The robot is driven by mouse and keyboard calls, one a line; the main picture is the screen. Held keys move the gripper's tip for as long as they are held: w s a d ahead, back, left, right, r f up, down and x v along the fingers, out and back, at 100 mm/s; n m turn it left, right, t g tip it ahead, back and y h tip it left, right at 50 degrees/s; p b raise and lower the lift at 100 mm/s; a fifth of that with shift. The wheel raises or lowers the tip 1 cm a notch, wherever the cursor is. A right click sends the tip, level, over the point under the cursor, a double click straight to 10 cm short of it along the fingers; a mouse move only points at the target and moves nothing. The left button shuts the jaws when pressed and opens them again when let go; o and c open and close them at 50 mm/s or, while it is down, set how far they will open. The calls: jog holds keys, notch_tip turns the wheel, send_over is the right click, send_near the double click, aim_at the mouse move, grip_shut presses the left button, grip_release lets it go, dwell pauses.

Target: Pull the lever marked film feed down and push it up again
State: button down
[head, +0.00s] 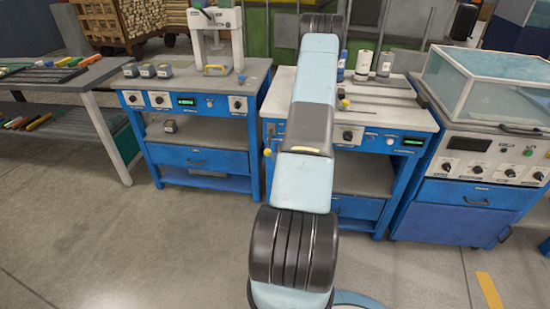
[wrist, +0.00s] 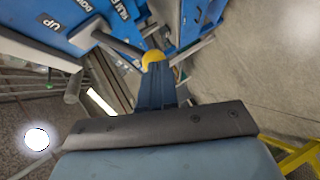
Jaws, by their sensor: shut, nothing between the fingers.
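The film feed lever is a dark rod with a yellow ball knob (wrist: 153,57), in the wrist view beside a blue panel. Dark labels on this panel (wrist: 80,30) read "UP", "DOWN" and what looks like "FILM FEED". A yellow ball, apparently the same knob (head: 267,152), shows in the head view on the left front of the middle bench. My gripper (wrist: 154,76) is shut and empty, its blue fingertips right at the ball. I cannot tell whether they touch it. In the head view my arm hides the gripper and part of the panel.
The middle bench (head: 405,121) carries bottles and rails. A left bench (head: 255,75) holds a white press and small tins. A clear-lidded machine (head: 490,140) stands right. In the wrist view a grey bar (wrist: 40,52) juts near the lever. The floor in front is open.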

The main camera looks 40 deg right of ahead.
jog(key=v, duration=1.3)
jog(key=shift+a+f, duration=0.2)
jog(key=shift+f, duration=0.1)
jog(key=shift+s, duration=0.1)
jog(key=w+a+r+m+g+h, duration=0.2)
jog(key=w+r+g, duration=0.2)
jog(key=w+r, duration=0.75)
jog(key=a+r+m+g+h, duration=0.15)
jog(key=a+r, duration=0.25)
jog(key=r, duration=0.4)
jog(key=a+r+m+y, duration=0.1)
jog(key=a+r+m, duration=0.25)
jog(key=r, duration=0.35)
jog(key=s+a+r+m+g, duration=0.1)
jog(key=s+a+r+m, duration=0.1)
jog(key=s+a+r, duration=0.3)
jog(key=s+a+r+m+g, duration=0.1)
jog(key=s+a+r+m, duration=0.15)
jog(key=a+r, duration=0.4)
jog(key=s+a+r+m+g+y, duration=0.1)
jog(key=s+a+r+m+y, duration=0.1)
jog(key=s+a, duration=1.1)
jog(key=shift+s+a+r+y, duration=0.3)
jog(key=shift+s+r+y, duration=0.35)
jog(key=shift+s+r, duration=0.3)
